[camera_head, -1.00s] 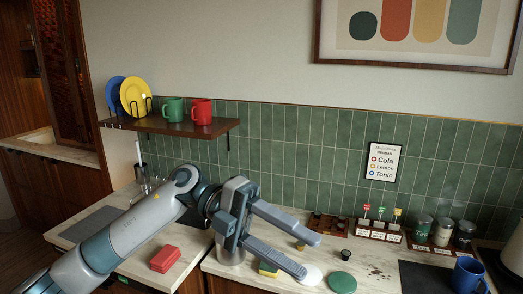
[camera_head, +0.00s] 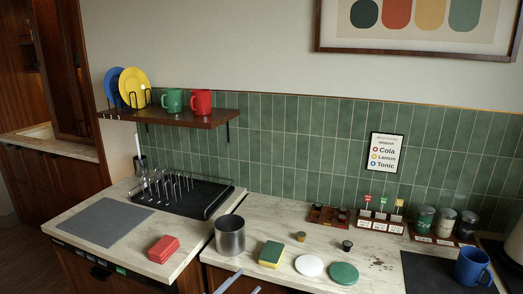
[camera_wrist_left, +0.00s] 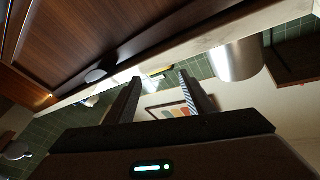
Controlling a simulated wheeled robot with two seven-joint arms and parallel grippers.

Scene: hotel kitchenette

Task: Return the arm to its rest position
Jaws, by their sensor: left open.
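My left gripper (camera_head: 240,284) shows only as two grey-blue finger ends at the bottom edge of the head view, below the counter's front. In the left wrist view its two dark fingers (camera_wrist_left: 158,96) stand apart with nothing between them. The rest of my left arm is out of the head view. My right gripper is in neither view.
A metal canister (camera_head: 230,236) stands near the counter's front edge; it also shows in the left wrist view (camera_wrist_left: 236,60). A sponge (camera_head: 271,254), white disc (camera_head: 309,265), green disc (camera_head: 343,273), red cloths (camera_head: 163,249), dish rack (camera_head: 190,198) and blue mug (camera_head: 471,268) are on the counters.

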